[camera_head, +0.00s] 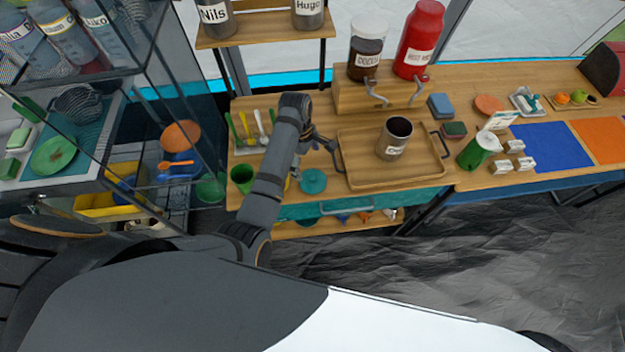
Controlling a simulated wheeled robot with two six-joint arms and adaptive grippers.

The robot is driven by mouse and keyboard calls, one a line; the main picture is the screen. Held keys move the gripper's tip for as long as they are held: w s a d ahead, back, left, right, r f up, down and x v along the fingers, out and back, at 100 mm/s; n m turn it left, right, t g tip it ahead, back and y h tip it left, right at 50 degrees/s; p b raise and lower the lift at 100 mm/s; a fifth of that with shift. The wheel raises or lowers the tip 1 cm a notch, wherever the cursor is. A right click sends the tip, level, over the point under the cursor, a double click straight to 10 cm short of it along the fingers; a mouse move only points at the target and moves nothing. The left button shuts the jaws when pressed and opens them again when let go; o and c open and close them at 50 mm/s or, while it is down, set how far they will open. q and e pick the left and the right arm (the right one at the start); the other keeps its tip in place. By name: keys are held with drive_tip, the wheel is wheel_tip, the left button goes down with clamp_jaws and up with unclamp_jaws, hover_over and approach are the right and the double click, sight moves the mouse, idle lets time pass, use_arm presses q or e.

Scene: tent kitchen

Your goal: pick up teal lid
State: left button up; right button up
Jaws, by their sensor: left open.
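The teal lid (313,181) is a round, flat disc lying on the wooden counter, left of the wooden tray. My left gripper (331,152) is open and empty, above the counter between the lid and the tray's left side. In the picture it sits just above and to the right of the lid, apart from it. Its exact height over the counter is hard to tell. My left forearm passes left of the lid and leaves it uncovered. My right gripper is out of view.
A labelled metal cup (394,140) stands on the wooden tray (360,180). A green cup (242,178) stands left of my forearm. Behind, a wooden stand (350,98) carries a cocoa dispenser (366,50) and a red dispenser (419,40). A glass-sided rack (150,130) is at left.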

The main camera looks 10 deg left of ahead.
sight(312, 177)
use_arm(q)
drive_tip(key=f, duration=0.2)
drive_tip(key=shift+d+f, duration=0.2)
drive_tip(key=shift+f, duration=0.2)
drive_tip(key=shift+d+f+p, duration=0.2)
drive_tip(key=shift+f+p, duration=0.2)
drive_tip(key=shift+f, duration=0.05)
drive_tip(key=f, duration=0.4)
drive_tip(key=shift+s+d+f, duration=0.15)
drive_tip(key=shift+d, duration=0.25)
drive_tip(key=shift+s, duration=0.1)
drive_tip(key=c, duration=1.3)
drive_tip(key=shift+o, duration=0.2)
